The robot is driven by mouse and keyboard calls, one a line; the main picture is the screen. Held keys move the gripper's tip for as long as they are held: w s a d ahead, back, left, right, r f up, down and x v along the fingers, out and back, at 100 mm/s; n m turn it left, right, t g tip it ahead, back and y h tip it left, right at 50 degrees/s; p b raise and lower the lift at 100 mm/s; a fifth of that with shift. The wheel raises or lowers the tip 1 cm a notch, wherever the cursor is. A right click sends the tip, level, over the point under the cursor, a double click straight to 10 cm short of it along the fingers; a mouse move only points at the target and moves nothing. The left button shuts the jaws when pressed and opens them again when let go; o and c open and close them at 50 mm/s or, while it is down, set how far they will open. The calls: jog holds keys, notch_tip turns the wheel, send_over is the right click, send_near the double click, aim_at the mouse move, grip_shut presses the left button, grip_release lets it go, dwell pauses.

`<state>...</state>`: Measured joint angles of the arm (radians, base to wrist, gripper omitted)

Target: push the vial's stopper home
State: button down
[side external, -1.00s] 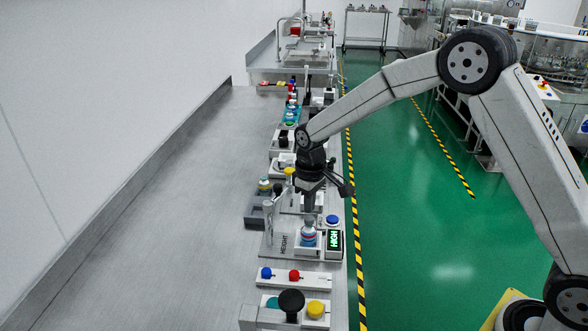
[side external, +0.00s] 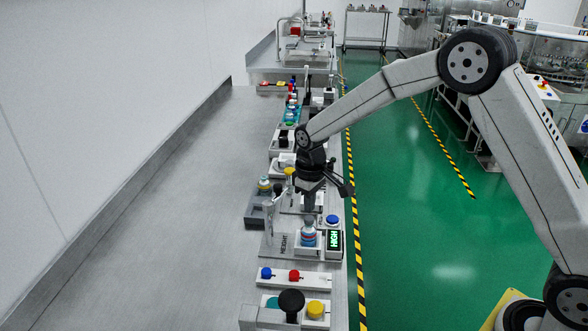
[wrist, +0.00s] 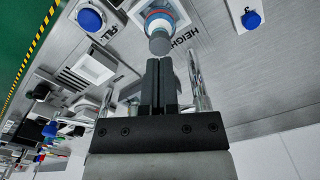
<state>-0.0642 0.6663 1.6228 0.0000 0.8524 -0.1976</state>
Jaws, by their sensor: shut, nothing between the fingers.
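The vial (side external: 308,237) stands upright at the station marked HEIGHT, with a blue and red band on its body. In the wrist view the vial (wrist: 160,18) shows from above with its grey stopper (wrist: 160,43) facing my gripper. My gripper (side external: 309,210) points down just above the vial in the side view. In the wrist view my gripper's two dark fingers (wrist: 159,62) are together, with their tips at the stopper. I cannot tell whether they touch it, or how deep the stopper sits.
A lit green display (side external: 335,240) reading HIGH and a blue button (side external: 332,220) are right of the vial. A panel with blue and red knobs (side external: 294,277) lies in front. A grey holder (side external: 255,213) is at left. The bench (side external: 170,220) further left is clear.

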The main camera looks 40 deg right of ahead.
jog(key=shift+f, duration=1.2)
dwell(1.9)
jog(key=shift+r, duration=0.2)
jog(key=shift+r, duration=3.35)
jog(key=s+d+f+m+t, duration=0.1)
jog(key=s, duration=0.9)
jog(key=s+d+f+m+t, duration=0.1)
jog(key=s+d+m, duration=0.1)
jog(key=s, duration=0.9)
jog(key=shift+s+f+t, duration=0.2)
jog(key=shift+t, duration=0.1)
